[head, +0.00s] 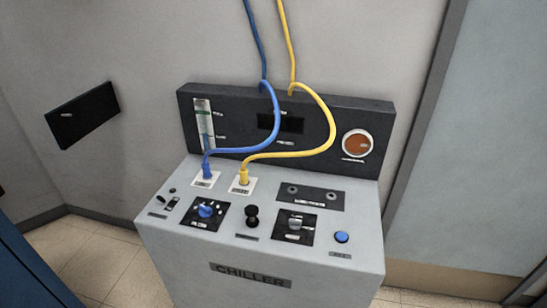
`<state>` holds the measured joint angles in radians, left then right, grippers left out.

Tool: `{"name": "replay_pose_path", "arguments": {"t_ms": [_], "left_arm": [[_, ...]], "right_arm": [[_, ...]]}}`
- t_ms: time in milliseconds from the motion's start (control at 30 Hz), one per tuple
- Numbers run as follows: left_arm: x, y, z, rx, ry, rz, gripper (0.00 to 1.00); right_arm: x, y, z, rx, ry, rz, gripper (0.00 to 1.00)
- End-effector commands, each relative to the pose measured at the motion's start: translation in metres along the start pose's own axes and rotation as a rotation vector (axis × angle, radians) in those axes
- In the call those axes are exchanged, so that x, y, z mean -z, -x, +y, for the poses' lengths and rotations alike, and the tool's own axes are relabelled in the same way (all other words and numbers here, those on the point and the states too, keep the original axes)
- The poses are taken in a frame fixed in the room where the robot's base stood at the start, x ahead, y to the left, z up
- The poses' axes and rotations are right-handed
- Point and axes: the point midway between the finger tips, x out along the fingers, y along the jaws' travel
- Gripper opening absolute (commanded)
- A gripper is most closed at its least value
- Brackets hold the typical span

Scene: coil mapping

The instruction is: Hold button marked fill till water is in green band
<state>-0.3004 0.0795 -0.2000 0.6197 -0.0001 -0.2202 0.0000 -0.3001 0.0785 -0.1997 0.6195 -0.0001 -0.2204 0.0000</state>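The grey chiller cabinet (190,262) stands in the middle, with a dark upright panel at its back. A round blue button (341,237) sits at the right front of its top; the small label (340,254) below it is too small to read. A vertical level gauge (204,122) is at the left of the back panel. It shows a greenish part at mid-height and blue lower down; the exact level against the band is hard to tell. Neither of my grippers is in view, and nothing touches the button.
A blue hose (238,150) and a yellow hose (300,153) plug into white sockets and run up the wall. The top also carries a blue knob (206,211), a black knob (252,214) and a silver knob (295,223). An orange-brown round dial (357,144) is on the back panel.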

Motion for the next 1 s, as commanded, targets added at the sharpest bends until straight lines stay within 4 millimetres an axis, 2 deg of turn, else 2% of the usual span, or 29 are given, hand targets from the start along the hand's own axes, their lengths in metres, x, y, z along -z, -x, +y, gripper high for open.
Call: {"name": "replay_pose_path", "arguments": {"t_ms": [300,700,1000], "left_arm": [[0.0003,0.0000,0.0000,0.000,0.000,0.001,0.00],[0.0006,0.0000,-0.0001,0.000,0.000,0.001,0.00],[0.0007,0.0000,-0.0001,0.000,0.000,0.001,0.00]], "right_arm": [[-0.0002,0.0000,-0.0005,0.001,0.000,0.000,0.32],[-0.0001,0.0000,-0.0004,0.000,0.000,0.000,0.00],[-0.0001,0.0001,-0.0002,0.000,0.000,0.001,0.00]]}}
